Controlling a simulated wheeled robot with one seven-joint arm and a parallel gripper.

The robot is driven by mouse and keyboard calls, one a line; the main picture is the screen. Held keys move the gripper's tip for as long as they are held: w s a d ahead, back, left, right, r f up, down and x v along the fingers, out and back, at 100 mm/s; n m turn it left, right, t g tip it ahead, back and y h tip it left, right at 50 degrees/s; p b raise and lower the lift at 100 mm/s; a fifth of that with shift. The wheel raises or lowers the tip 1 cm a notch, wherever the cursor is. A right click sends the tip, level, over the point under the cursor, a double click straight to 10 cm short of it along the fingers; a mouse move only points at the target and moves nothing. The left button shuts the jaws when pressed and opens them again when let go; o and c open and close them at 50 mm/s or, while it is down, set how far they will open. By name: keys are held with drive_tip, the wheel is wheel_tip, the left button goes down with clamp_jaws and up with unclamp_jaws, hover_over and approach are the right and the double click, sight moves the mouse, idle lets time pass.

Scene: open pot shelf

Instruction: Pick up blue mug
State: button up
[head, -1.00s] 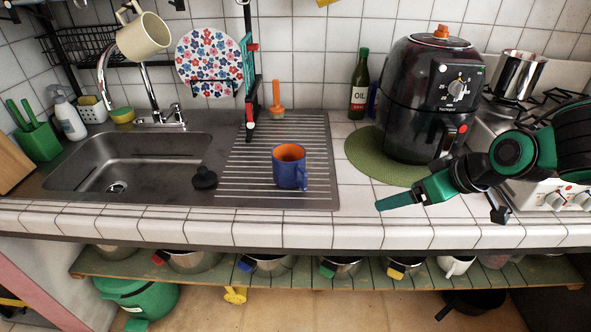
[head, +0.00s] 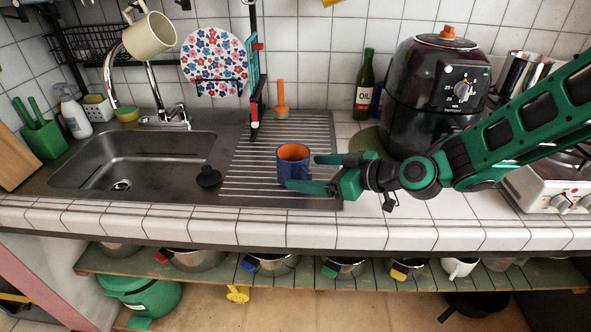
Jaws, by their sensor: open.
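The blue mug (head: 293,165) with an orange inside stands upright on the ribbed steel drainboard, right of the sink. My gripper (head: 308,174) is open and reaches in from the right. One finger shows at the mug's right side, and the other crosses in front of the mug's lower part. The mug seems to be between or close to the fingers, but I cannot tell whether they touch it. The mug's handle is hidden behind the gripper.
The sink (head: 135,160) lies to the left, with a black stopper (head: 208,177) at its edge. An oil bottle (head: 364,88) and a black air fryer (head: 432,100) stand at the back right.

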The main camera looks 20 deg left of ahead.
sight(281, 157)
drive_tip(key=shift+s+x, duration=0.2)
drive_tip(key=shift+x, duration=2.5)
drive_tip(key=c, duration=1.4)
drive_tip(key=shift+r, duration=0.15)
wheel_tip(281, 157, up, 4)
drive_tip(key=shift+r, duration=0.1)
drive_tip(key=s+a+r, duration=0.2)
drive_tip(key=s, duration=0.1)
drive_tip(key=s+a+r, duration=0.1)
drive_tip(key=s+r, duration=0.1)
drive_tip(key=s, duration=0.1)
drive_tip(key=s+a+r, duration=0.2)
drive_tip(key=s, duration=0.2)
drive_tip(key=shift+s+a+r, duration=0.1)
drive_tip(key=shift+a+r, duration=0.15)
drive_tip(key=shift+a, duration=0.05)
